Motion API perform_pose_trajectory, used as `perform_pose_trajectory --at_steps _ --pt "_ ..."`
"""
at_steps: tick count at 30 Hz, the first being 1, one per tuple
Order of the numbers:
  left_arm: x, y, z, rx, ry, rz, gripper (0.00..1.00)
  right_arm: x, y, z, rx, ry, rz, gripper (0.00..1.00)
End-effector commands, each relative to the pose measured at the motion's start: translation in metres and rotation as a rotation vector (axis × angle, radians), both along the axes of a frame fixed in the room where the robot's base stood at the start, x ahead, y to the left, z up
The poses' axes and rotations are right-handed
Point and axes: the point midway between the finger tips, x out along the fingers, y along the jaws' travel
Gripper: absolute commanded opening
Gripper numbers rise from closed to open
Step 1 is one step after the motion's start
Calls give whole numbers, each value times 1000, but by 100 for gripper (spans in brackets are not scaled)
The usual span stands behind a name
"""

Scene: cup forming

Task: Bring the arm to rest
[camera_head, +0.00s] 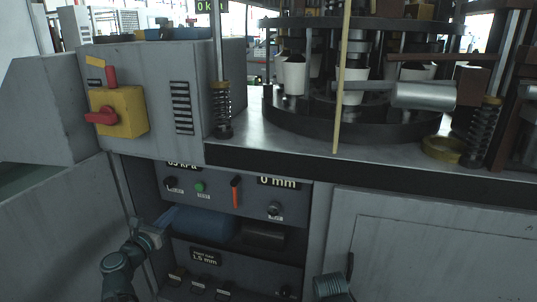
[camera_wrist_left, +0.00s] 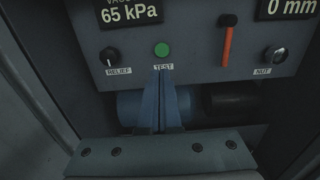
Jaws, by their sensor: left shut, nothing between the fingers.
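My left arm (camera_head: 128,265) comes in from the lower left in the head view. Its gripper (camera_head: 168,217) is in front of the control panel (camera_head: 225,196). In the left wrist view the two blue fingers (camera_wrist_left: 161,72) are shut together with nothing between them. Their tips appear just under the green button (camera_wrist_left: 162,49), over the TEST label. Whether they touch the panel cannot be told. The green button also shows in the head view (camera_head: 200,187). My right gripper does not show.
The panel carries a RELIEF knob (camera_wrist_left: 109,56), an orange lever (camera_wrist_left: 227,45) and a NUT knob (camera_wrist_left: 274,55). A blue cylinder (camera_head: 212,228) and a dark one (camera_head: 263,236) lie in the recess below. Above stand a yellow box with a red switch (camera_head: 118,112) and a turntable with white cups (camera_head: 294,77).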

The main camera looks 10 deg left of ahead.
Motion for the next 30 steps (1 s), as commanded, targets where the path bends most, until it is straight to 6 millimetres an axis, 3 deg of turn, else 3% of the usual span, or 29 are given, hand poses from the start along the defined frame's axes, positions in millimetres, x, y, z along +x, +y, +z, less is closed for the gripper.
perform_pose_trajectory --at_steps 2,5,10,15,18,21,24,30 --pt "4 -14 -4 42 14 -34 0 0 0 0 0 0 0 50" --pt "14 -55 -18 188 56 -137 0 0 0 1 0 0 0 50" --pt "20 -167 -64 622 130 -465 0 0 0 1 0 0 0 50" --pt "-9 -272 -122 1119 128 -891 0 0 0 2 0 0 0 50" --pt "-39 -316 -154 1402 83 -1161 0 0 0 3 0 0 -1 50" --pt "-71 -346 -181 1664 11 -1437 0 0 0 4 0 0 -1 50" --pt "-100 -362 -200 1880 -76 -1695 0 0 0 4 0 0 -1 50" --pt "-139 -369 -215 2160 -234 -2100 0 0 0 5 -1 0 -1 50"
